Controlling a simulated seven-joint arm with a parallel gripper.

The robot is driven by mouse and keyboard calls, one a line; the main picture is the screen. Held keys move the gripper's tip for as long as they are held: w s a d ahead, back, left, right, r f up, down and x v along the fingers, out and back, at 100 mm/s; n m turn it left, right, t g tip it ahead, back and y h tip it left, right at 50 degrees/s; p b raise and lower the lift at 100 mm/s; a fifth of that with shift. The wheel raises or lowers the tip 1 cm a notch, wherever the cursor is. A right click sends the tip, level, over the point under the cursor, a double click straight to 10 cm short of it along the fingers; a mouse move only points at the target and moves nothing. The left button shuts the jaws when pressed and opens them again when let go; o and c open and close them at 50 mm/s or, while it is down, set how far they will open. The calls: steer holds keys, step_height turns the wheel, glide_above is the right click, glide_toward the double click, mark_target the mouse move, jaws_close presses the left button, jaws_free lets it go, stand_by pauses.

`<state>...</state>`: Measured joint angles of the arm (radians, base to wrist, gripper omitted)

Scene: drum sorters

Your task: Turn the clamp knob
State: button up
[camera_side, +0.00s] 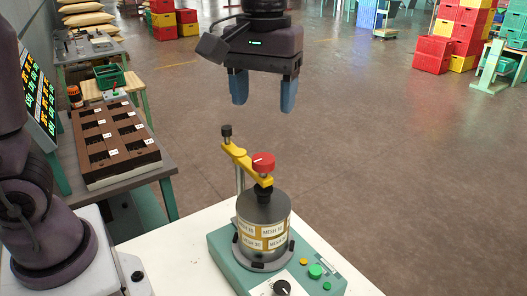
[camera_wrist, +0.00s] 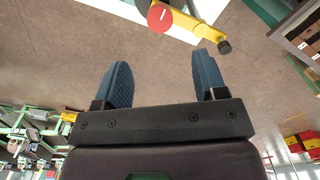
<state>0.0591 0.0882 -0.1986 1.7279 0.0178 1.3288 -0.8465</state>
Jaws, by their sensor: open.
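The clamp knob (camera_side: 263,162) is red with a white mark line on top. It sits on one end of a yellow clamp arm (camera_side: 240,158), above a grey drum (camera_side: 263,222) with labels around it. The drum stands on a teal base. My gripper (camera_side: 263,92) is open and empty, well above the knob, with its blue fingers pointing down. In the wrist view the red knob (camera_wrist: 160,17) shows at the top edge, beyond the blue fingers (camera_wrist: 163,82) and between them in the picture. Nothing touches the knob.
A small black knob (camera_side: 226,131) tops the post at the clamp arm's other end. The teal base (camera_side: 225,260) carries a black dial (camera_side: 281,288) and green buttons (camera_side: 315,271). A brown tray (camera_side: 115,145) sits on a bench at left. The air around my gripper is clear.

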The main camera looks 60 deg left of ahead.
mark_target(263, 159)
step_height(263, 159, down, 10)
steer(key=shift+f, duration=0.15)
stand_by(0.3)
steer(key=c, duration=0.9)
